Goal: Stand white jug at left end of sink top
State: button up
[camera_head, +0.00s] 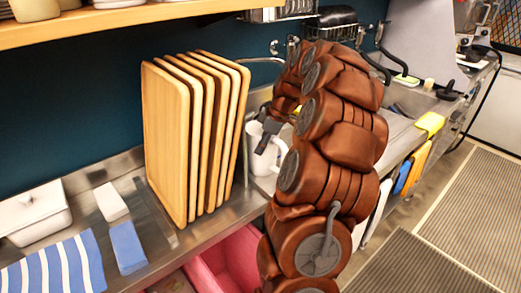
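The white jug (259,160) stands upright, as far as I can see, on the steel sink top (225,212), just right of a row of wooden boards. Its right side is partly hidden behind my brown arm. My gripper (265,138) is at the jug, with dark fingers overlapping its upper part. The view is too small and blocked to show whether the fingers are closed on the jug or only beside it.
Several upright wooden boards (165,140) stand close left of the jug. A white lidded container (32,212), a blue-and-white sponge (127,247) and a striped cloth (55,270) lie at the left. A wooden shelf (120,22) hangs above. A pink bin (225,265) is below.

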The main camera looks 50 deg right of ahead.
jog(key=b+v, duration=0.2)
jog(key=v, duration=0.8)
jog(key=shift+d, duration=0.1)
dwell(0.5)
